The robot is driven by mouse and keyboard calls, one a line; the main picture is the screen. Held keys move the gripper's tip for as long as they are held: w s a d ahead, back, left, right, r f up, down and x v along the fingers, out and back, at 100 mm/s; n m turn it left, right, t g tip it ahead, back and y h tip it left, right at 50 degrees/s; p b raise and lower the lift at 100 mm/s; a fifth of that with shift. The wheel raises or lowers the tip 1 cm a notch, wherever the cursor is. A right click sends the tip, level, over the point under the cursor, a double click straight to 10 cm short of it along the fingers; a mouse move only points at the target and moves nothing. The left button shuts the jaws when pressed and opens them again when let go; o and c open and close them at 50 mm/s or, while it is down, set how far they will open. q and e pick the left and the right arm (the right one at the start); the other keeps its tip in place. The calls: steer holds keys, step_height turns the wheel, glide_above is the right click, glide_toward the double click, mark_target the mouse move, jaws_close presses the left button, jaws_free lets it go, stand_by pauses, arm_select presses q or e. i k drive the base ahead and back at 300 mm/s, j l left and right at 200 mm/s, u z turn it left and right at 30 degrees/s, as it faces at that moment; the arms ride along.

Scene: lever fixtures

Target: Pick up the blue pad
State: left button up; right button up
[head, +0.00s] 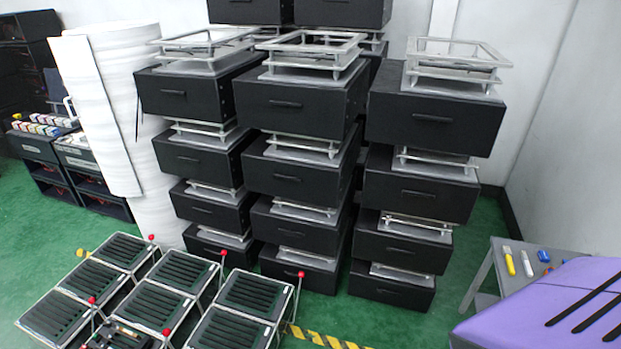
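A small blue item (544,256), which may be the blue pad, lies on a grey table (515,280) at the right. It is too small to make out its exact shape. A yellow item (510,264) and a white and blue item (527,263) lie to its left, apart from it. Another small item lies just below it, partly near the purple surface. Neither of my grippers is in view.
A purple surface with black slots (545,308) fills the lower right, in front of the table. Black boxes with metal frames (430,110) are stacked at centre. Slatted lever fixtures with red knobs (250,295) stand lower left. White rolls (120,120) stand behind. Green floor lies between.

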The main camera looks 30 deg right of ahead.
mark_target(543, 256)
steer(key=z, duration=2.6)
steer(key=i+j+u, duration=0.2)
steer(key=i+u, duration=0.2)
steer(key=i, duration=0.2)
steer(key=i+u, duration=0.35)
steer(key=i, duration=0.25)
